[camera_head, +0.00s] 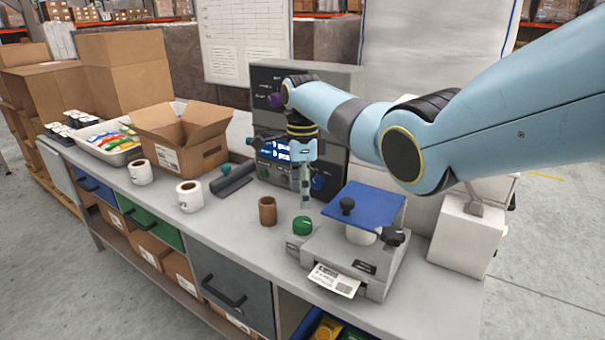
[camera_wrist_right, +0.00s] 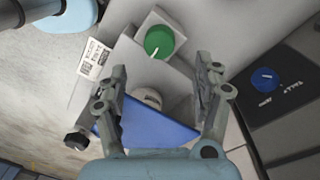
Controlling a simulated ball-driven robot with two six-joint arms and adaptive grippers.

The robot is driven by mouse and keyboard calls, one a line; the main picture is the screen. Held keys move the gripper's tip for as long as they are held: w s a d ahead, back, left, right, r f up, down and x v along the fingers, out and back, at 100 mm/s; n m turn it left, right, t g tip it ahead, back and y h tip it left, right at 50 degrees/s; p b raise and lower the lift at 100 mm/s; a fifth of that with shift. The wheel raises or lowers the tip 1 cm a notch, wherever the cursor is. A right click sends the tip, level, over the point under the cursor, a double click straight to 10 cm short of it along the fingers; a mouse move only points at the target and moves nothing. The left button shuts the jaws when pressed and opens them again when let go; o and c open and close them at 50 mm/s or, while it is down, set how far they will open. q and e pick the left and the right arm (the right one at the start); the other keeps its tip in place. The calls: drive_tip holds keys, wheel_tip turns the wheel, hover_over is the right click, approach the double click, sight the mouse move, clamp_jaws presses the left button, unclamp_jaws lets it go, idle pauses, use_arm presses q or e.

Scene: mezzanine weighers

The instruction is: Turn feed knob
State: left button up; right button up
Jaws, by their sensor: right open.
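A label printer (camera_head: 329,255) stands on the bench with a blue lid (camera_head: 368,205) raised and a white printed label (camera_head: 333,280) coming out of its front. A green knob (camera_head: 303,226) sits on a block at the printer's left side. It also shows in the right wrist view (camera_wrist_right: 159,41), ahead of the fingers and roughly between their lines. My right gripper (camera_head: 305,200) points down above and behind the green knob, apart from it. In its wrist view the fingers (camera_wrist_right: 160,72) are open and empty, with the blue lid (camera_wrist_right: 152,128) below. My left gripper is not in view.
A dark grey panel (camera_head: 283,82) with a lit display and blue knob (camera_head: 319,182) stands behind my right gripper. A brown cardboard core (camera_head: 267,211) stands left of the green knob. White rolls (camera_head: 190,196) and an open box (camera_head: 180,135) are farther left.

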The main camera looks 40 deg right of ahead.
drive_tip(key=shift+w+r, duration=0.15)
drive_tip(key=shift+r, duration=2.05)
